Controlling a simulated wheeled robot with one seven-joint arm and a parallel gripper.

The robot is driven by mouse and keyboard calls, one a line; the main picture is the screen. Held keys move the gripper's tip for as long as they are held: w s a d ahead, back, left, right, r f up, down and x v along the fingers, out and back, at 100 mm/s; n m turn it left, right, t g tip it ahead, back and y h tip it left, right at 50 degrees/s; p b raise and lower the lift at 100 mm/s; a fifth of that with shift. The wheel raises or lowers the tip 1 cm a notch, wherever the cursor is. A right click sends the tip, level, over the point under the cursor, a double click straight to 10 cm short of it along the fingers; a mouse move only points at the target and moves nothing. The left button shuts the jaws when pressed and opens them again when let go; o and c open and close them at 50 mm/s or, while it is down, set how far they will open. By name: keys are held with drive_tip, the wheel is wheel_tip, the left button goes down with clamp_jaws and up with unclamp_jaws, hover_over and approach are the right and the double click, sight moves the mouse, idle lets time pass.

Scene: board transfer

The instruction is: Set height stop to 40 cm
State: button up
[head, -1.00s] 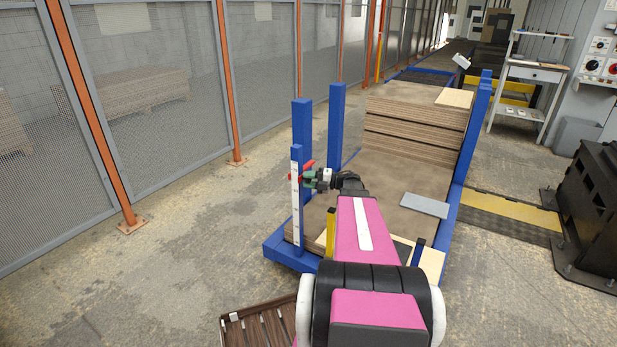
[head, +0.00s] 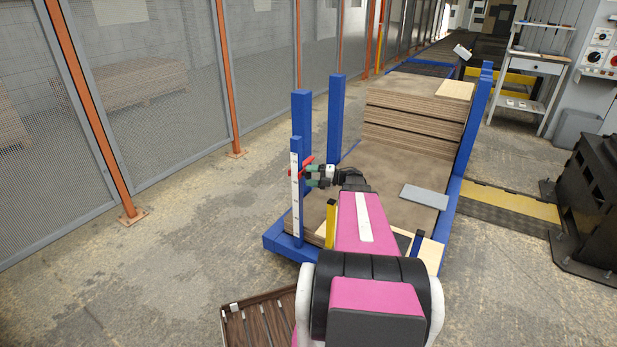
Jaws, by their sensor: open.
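The height stop is a red piece (head: 304,165) on a blue post with a white marked scale (head: 295,195), at the front left corner of the blue board frame (head: 278,246). The red piece sits in the upper part of the scale, whose figures are too small to read. My gripper (head: 313,176) is beside the post at the height of the red piece. My pink arm hides part of the frame's front.
A stack of brown boards (head: 415,120) stands at the back of the frame. A grey plate (head: 425,196) lies on the lower boards. Tall blue posts (head: 336,115) rise behind my gripper. A mesh fence (head: 180,100) runs along the left, with bare floor between. A slatted crate (head: 258,318) lies front left.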

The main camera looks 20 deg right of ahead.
drive_tip(key=v, duration=0.9)
drive_tip(key=shift+d, duration=0.3)
drive_tip(key=shift+s, duration=0.15)
